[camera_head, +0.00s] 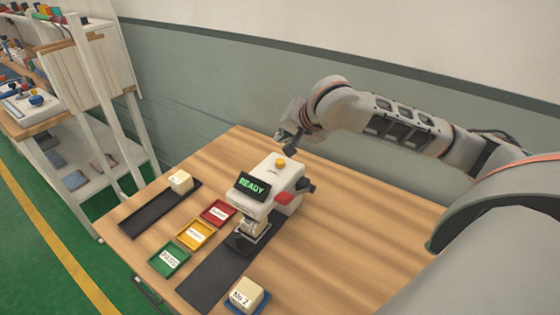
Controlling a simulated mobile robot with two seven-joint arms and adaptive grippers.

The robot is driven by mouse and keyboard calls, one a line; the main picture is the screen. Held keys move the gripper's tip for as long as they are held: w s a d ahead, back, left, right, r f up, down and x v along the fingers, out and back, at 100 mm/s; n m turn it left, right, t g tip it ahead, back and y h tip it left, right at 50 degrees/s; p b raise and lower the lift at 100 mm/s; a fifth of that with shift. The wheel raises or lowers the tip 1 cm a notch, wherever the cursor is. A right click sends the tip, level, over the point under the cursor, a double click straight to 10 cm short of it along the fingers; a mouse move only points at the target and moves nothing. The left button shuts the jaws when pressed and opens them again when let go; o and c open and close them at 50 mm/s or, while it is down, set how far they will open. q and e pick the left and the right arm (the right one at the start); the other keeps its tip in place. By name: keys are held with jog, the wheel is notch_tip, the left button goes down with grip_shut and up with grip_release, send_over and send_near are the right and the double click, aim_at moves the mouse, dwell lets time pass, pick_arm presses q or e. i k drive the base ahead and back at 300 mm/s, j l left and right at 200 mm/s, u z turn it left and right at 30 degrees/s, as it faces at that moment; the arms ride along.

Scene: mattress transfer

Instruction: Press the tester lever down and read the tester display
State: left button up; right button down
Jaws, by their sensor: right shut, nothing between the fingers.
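The white tester (267,178) stands in the middle of the wooden table, and its dark display (252,186) reads READY in green letters. A lever with a red part (284,198) and a dark end is on the tester's right side. A small pale mattress sample (249,226) sits under the tester's front on a dark plate; part of it is hidden. My right gripper (288,150) is shut and empty, behind the tester and above the far part of the table, apart from the lever. My left gripper is not in view.
Red (219,212), yellow (195,235) and green (169,259) trays lie left of the tester; the green one reads PASS. One pale block (181,181) rests on a black strip (157,212). A block marked No 2 (242,294) is at the front. The table's right side is bare.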

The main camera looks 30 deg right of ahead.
aim_at(284, 198)
jog(key=k+j, duration=1.15)
jog(key=k, duration=0.1)
